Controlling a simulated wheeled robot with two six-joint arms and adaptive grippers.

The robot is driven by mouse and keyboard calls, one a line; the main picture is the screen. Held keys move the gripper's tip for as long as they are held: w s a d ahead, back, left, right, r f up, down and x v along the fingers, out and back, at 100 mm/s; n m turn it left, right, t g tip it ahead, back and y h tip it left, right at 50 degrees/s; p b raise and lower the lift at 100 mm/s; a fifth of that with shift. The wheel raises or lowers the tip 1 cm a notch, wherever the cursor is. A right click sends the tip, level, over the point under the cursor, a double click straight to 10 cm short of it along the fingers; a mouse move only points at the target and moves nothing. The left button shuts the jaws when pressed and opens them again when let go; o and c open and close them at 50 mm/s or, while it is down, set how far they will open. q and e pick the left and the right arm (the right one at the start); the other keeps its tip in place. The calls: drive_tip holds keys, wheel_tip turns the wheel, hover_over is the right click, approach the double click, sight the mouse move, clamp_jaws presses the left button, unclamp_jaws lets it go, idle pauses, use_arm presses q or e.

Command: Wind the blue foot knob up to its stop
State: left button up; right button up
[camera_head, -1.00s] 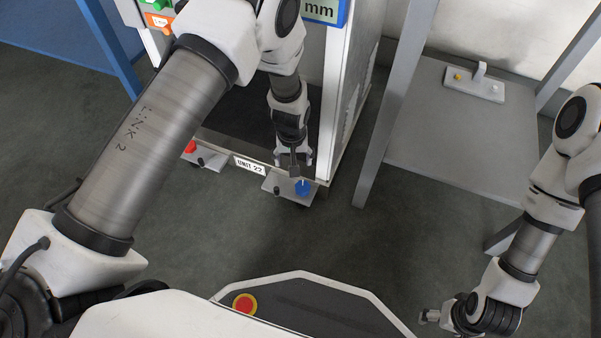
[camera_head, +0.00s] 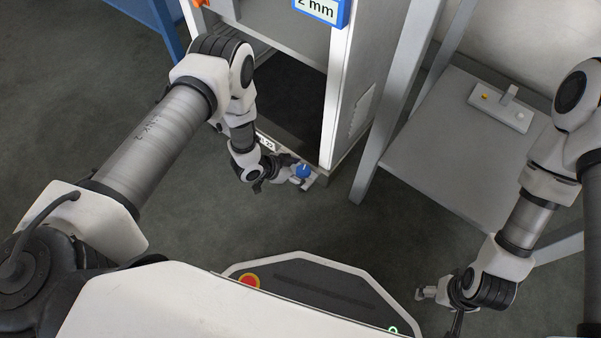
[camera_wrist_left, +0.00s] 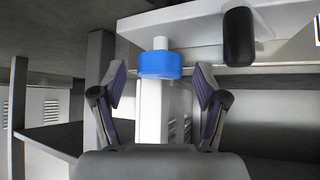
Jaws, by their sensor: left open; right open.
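The blue foot knob (camera_head: 303,171) sits at the front right corner of the cabinet, low near the floor. In the left wrist view the blue knob (camera_wrist_left: 160,65) is a short ribbed collar on a pale stem, below a light foot plate (camera_wrist_left: 190,22). My left gripper (camera_head: 291,173) is open beside the knob, coming in from the left. In the wrist view its two fingers stand apart on either side of the knob, with visible gaps. My right gripper (camera_head: 430,293) is open and empty at the lower right, far from the knob.
The cabinet (camera_head: 342,90) carries a blue-framed display (camera_head: 321,9) reading "2 mm", its edge cut off. A grey stand (camera_head: 440,165) at right holds a small panel (camera_head: 500,105). A black cylinder (camera_wrist_left: 238,37) hangs beside the knob. Floor before the cabinet is clear.

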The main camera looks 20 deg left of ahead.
use_arm(q)
drive_tip(key=shift+w+d, duration=0.1)
drive_tip(key=c, duration=1.2)
drive_tip(key=shift+o, duration=0.2)
drive_tip(key=n+p, duration=0.1)
drive_tip(key=n+t+y+p, duration=0.1)
drive_tip(key=p, duration=0.1)
drive_tip(key=shift+d+r+n+y, duration=0.1)
drive_tip(key=shift+d+n+y, duration=0.05)
drive_tip(key=shift+n+y, duration=0.2)
drive_tip(key=shift+n+t+y+p, duration=0.45)
drive_tip(key=shift+n+t, duration=0.05)
drive_tip(key=shift+n, duration=0.25)
drive_tip(key=shift+n+y+p, duration=0.45)
drive_tip(key=shift+n+y, duration=0.25)
drive_tip(key=shift+n, duration=0.3)
drive_tip(key=shift+t, duration=0.3)
